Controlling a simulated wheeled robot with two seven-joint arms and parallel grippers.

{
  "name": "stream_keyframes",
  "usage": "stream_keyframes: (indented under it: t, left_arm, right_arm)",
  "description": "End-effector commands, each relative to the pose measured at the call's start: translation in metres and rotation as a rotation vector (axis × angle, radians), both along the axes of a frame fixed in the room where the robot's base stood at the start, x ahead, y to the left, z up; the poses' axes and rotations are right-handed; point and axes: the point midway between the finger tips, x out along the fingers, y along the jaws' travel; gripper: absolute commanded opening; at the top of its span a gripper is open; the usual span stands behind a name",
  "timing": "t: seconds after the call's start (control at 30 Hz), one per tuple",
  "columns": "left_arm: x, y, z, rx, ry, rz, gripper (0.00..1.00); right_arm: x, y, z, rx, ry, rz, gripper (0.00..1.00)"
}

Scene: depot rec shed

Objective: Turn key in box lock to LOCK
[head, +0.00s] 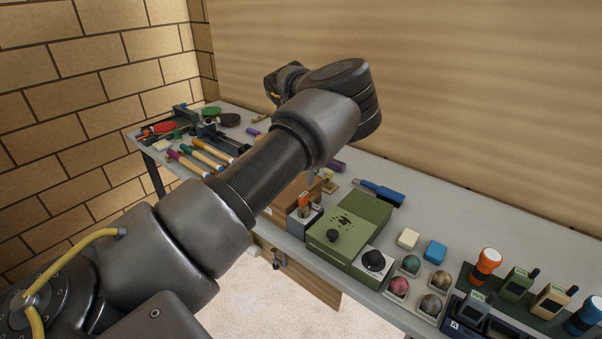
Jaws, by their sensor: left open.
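My left arm crosses the middle of the head view from the lower left, and its far end bends back behind the elbow. My left gripper (274,92) is open, small and mostly hidden behind the arm, above the back of the bench. A brown wooden box (281,205) stands on the bench, partly covered by my arm. No key or LOCK mark can be made out on it. A small metal fitting (277,261) shows on the wooden panel below the bench edge; I cannot tell whether it is a lock. My right gripper is not in view.
The grey bench (463,210) holds a green case (357,218), a black dial (374,261), a tray of balls (400,287) and several radios (517,284). Marker-like tools (207,149) lie at the left. A wooden wall stands behind.

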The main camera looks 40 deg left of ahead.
Motion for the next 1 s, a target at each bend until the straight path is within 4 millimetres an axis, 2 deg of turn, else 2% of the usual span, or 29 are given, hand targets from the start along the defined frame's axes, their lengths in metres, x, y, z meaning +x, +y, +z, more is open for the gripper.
stream_keyframes:
  t: [0.17,0.6,0.8,1.0]
  left_arm:
    - [0.001,0.000,-0.013,0.000,0.003,0.000,0.42]
    - [0.009,0.001,-0.086,0.000,0.002,0.000,0.42]
    - [0.012,0.001,-0.103,0.001,0.001,0.001,0.42]
    - [0.013,0.001,-0.107,0.002,0.000,0.001,0.42]
  right_arm:
    - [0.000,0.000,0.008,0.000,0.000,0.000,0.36]
    - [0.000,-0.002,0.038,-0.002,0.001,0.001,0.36]
    - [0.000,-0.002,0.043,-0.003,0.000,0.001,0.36]
    - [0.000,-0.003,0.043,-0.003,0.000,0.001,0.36]
